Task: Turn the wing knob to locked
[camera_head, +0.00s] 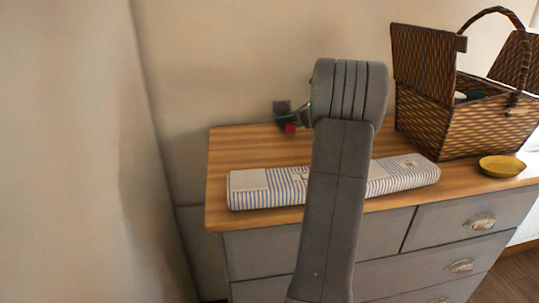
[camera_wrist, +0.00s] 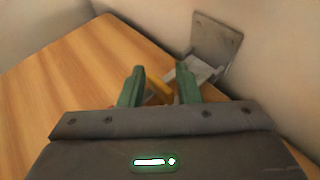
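In the wrist view a yellow bar (camera_wrist: 158,88), which looks like the wing of the knob, lies slantwise between the two green fingers of my gripper (camera_wrist: 160,70). The fingers stand apart, with a gap visible around the bar; I cannot tell whether either one touches it. A pale grey block (camera_wrist: 196,74) sits just behind the right finger, below a grey plate (camera_wrist: 212,48) near the wall. My arm hides most of my gripper there.
The wooden dresser top (camera_head: 250,143) carries a striped, cushion-like piece (camera_head: 268,188) in front of the fixture. A wicker basket (camera_head: 455,120) with raised lids and a yellow bowl (camera_head: 501,166) stand at the right. The wall is close behind the fixture.

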